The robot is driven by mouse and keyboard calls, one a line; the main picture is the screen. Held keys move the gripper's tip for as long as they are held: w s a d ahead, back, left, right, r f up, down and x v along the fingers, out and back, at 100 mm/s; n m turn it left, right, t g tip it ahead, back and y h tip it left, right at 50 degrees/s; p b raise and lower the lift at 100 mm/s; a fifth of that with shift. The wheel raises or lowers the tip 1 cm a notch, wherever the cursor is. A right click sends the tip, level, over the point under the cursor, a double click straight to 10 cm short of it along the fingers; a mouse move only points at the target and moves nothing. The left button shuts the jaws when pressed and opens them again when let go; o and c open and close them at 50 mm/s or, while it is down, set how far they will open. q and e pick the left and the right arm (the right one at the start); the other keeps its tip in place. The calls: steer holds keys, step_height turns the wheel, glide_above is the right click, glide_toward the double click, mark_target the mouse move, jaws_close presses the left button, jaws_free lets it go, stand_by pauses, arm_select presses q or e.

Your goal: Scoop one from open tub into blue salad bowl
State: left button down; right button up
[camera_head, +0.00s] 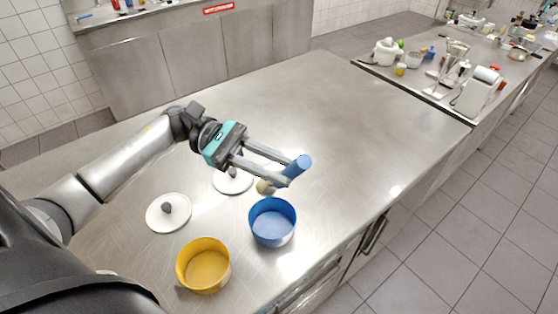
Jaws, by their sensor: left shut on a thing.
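My left gripper (288,172) is shut on a blue cylindrical handle (300,164), held tilted above and behind the blue bowl (272,223). A small tan, rounded thing (264,187) shows just below the fingers. I cannot tell if it belongs to the held tool or lies on the table. The blue bowl stands upright and looks empty. A round yellow open container (203,266) stands in front and to its left; its inside is plain yellow, and I cannot make out separate contents. My right gripper is not in view.
A white lid with a dark knob (168,213) lies left on the steel table (330,95). Another white lid (232,183) lies partly hidden under my gripper. The table's far part is clear. A side counter with a white appliance (477,95) stands at right.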

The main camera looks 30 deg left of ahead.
mark_target(278, 188)
arm_select(q)
steer(key=shift+f+b, duration=0.35)
steer(key=shift+f, duration=0.4)
step_height(278, 188, down, 4)
steer(key=shift+f+b, duration=0.1)
steer(key=shift+b, duration=1)
steer(key=shift+f+b, duration=2.55)
steer(key=shift+b, duration=0.45)
steer(key=shift+f+b, duration=1.05)
steer(key=shift+b, duration=0.15)
steer(key=shift+d+f, duration=0.2)
steer(key=shift+f, duration=0.05)
